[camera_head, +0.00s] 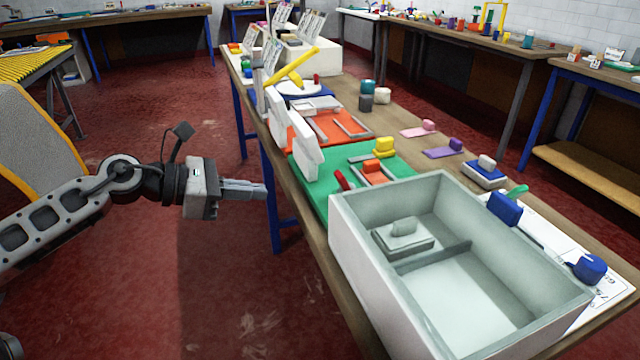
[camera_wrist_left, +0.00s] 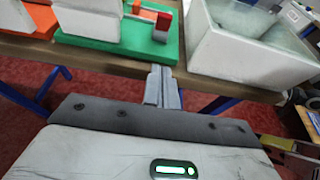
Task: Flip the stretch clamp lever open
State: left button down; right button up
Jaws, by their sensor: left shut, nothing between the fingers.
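A green board (camera_head: 316,177) lies on the long wooden table and carries a small red piece (camera_head: 343,180), an orange block (camera_head: 374,170) and grey bars. I cannot tell for sure which part is the stretch clamp lever. The red piece also shows in the left wrist view (camera_wrist_left: 161,27), at the end of a grey part near the edge of the green board (camera_wrist_left: 120,45). My left gripper (camera_head: 262,190) is shut and empty. It is beside the table's left edge, apart from the board and everything on it. My right gripper is out of view.
A white open box (camera_head: 345,232) with a divider stands at the table's near end. White upright panels (camera_head: 300,140) line the table's left edge beyond the green board. A yellow bar (camera_head: 292,67) leans farther back. Floor left of the table is clear around my gripper.

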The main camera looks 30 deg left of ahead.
aim_at(344, 185)
pick_arm(q)
jog(key=p+x, duration=0.1)
jog(key=x, duration=0.8)
jog(key=shift+w+d+r, duration=0.1)
jog(key=shift+w+d, duration=0.05)
jog(key=shift+w, duration=0.15)
jog(key=shift+w+d+r+p, duration=0.5)
jog(key=shift+w+d+r, duration=0.1)
jog(key=shift+w+d, duration=0.35)
jog(key=shift+w, duration=0.1)
jog(key=shift+w+d+r, duration=0.1)
jog(key=shift+w+d, duration=0.1)
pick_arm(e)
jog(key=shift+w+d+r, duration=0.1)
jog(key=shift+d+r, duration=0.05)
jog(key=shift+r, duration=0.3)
